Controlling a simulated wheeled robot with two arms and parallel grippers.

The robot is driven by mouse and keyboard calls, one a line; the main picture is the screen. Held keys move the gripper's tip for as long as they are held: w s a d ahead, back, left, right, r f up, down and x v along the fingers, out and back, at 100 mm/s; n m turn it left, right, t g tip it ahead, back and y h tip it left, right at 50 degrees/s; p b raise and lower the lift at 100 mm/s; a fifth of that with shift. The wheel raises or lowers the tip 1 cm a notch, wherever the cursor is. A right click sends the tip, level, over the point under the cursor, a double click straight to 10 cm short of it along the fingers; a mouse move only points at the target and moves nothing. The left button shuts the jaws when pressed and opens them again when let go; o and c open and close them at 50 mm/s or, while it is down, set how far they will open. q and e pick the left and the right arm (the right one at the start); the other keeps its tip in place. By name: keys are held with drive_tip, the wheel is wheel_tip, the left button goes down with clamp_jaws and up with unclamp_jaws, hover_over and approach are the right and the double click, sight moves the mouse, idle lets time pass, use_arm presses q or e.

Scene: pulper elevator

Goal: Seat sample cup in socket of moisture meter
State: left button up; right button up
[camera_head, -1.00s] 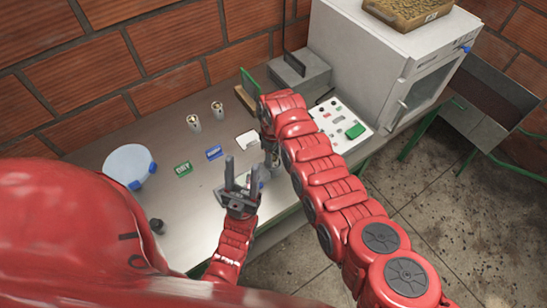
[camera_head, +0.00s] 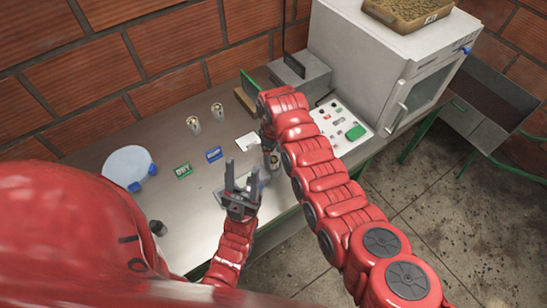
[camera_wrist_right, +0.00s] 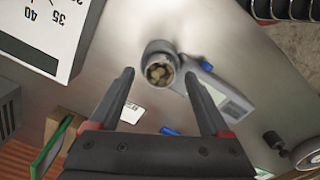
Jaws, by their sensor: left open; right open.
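A small grey sample cup (camera_wrist_right: 160,72) with light brown pieces in it shows in the right wrist view, between my right fingers. It is at the end of a grey handheld meter with a screen (camera_wrist_right: 232,106); I cannot tell whether it is in the socket or in front of it. My right gripper (camera_wrist_right: 159,76) is open around the cup, with a gap on both sides. In the head view the cup (camera_head: 273,160) is partly hidden by my right arm. My left gripper (camera_head: 242,168) is open and empty, and covers part of the meter.
Two metal cups (camera_head: 217,110) stand at the back of the table. A control panel (camera_head: 338,118) and a white oven (camera_head: 370,75) stand right.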

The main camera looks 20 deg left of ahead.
sight(274, 159)
wheel_tip(274, 159, up, 7)
drive_tip(key=b, duration=0.3)
drive_tip(key=shift+w, duration=0.1)
wheel_tip(274, 159, up, 3)
drive_tip(key=shift+r+p, duration=0.15)
drive_tip(key=shift+p, duration=0.65)
